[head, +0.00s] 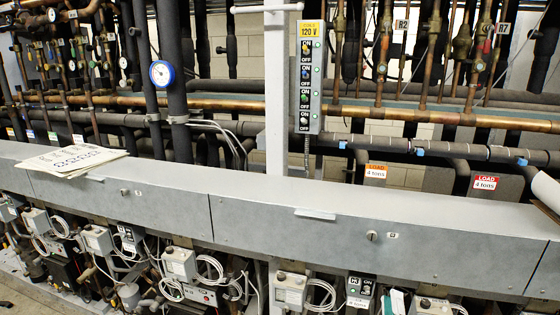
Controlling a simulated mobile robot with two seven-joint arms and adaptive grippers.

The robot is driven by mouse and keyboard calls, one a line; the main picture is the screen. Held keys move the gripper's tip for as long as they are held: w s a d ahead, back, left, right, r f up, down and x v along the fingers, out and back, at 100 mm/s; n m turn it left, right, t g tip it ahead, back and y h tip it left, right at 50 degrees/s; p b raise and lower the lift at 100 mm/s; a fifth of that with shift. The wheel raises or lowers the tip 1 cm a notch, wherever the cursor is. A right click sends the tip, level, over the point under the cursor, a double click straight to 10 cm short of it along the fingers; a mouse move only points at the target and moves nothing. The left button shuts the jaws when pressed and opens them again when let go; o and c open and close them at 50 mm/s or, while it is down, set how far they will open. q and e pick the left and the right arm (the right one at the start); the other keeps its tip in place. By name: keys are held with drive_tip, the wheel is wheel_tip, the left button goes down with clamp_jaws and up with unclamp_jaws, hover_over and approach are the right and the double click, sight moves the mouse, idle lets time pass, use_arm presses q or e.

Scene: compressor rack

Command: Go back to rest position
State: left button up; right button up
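Neither of my grippers can be made out in the head view. The compressor rack fills the picture. Its long grey metal beam (270,210) runs across the middle, sloping down to the right. A grey switch panel (308,80) with a yellow 120 V label and several ON/OFF switches stands upright on a post above the beam.
Papers (72,160) lie on the beam at the left. A pale object (546,188), cut off by the frame, sits at the right edge. A blue-rimmed gauge (161,73) is on a dark pipe. Copper and insulated pipes fill the back; control boxes (180,262) and cables sit below.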

drive_tip(key=s+a+f+n+g+y, duration=0.1)
drive_tip(key=s+a+f+n+y, duration=0.15)
drive_tip(key=f+n, duration=0.4)
drive_tip(key=s+a+f+n+g+y, duration=0.1)
drive_tip(key=a+f+n+g+y, duration=0.15)
drive_tip(key=f+n, duration=0.35)
drive_tip(key=s+a+f+n+g+y, duration=0.1)
drive_tip(key=s+a+f+n+y, duration=0.1)
drive_tip(key=f+n+y, duration=0.45)
drive_tip(key=s+d+f+n+g+h, duration=0.2)
drive_tip(key=s+d+f+n, duration=0.1)
drive_tip(key=f, duration=0.4)
drive_tip(key=s+d+f+n+g+h, duration=0.3)
drive_tip(key=s+f+n, duration=0.3)
drive_tip(key=f, duration=0.1)
drive_tip(key=shift+d+f+n, duration=0.15)
drive_tip(key=shift+f+n, duration=0.15)
drive_tip(key=shift+n, duration=0.1)
